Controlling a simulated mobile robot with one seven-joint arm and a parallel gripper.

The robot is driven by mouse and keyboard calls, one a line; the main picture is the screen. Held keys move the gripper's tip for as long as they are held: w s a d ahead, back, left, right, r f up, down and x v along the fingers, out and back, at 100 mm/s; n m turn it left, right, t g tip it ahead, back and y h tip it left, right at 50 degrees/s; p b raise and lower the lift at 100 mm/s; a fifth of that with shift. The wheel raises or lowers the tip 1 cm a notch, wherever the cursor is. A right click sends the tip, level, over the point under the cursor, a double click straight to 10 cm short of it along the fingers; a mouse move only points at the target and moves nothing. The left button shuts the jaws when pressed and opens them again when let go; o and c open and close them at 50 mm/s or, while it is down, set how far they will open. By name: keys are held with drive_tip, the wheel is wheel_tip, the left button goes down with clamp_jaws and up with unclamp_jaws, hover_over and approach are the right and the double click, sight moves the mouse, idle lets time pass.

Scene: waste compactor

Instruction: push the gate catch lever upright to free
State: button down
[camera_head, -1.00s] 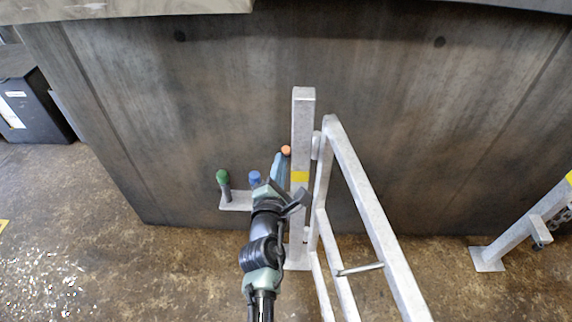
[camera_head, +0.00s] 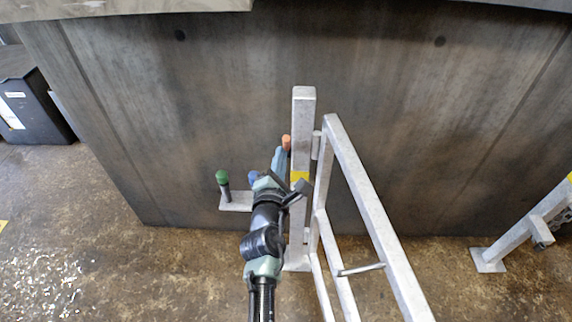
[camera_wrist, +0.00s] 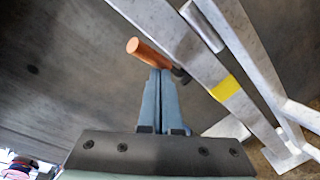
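The catch lever shows as an orange grip (camera_head: 286,142) close to the left side of the pale gate post (camera_head: 303,120), above its yellow band. In the wrist view the orange grip (camera_wrist: 148,52) slants past the fingertips, with a dark end by the post. My gripper (camera_head: 281,151) is left of the post, just below the grip. In the wrist view my gripper (camera_wrist: 161,72) has its blue-grey fingers together, with nothing seen between them. The tips look against or very near the lever's underside; exact contact is unclear. The lever's pivot is hard to make out.
A green-topped lever (camera_head: 223,178) and a mostly hidden blue-topped one (camera_head: 253,176) stand on a plate left of my arm. The gate frame (camera_head: 368,205) is right of the post. A dark wall (camera_head: 400,100) is behind. The floor at left is open.

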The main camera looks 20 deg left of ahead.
drive_tip(key=shift+b+x, duration=0.55)
drive_tip(key=shift+x, duration=0.85)
drive_tip(key=shift+a+r, duration=0.1)
drive_tip(key=p+v, duration=0.3)
drive_tip(key=v, duration=0.5)
drive_tip(key=shift+s+a+r+p, duration=0.15)
drive_tip(key=shift+a+r+p, duration=0.15)
drive_tip(key=shift+r+p, duration=0.1)
idle(0.4)
idle(0.3)
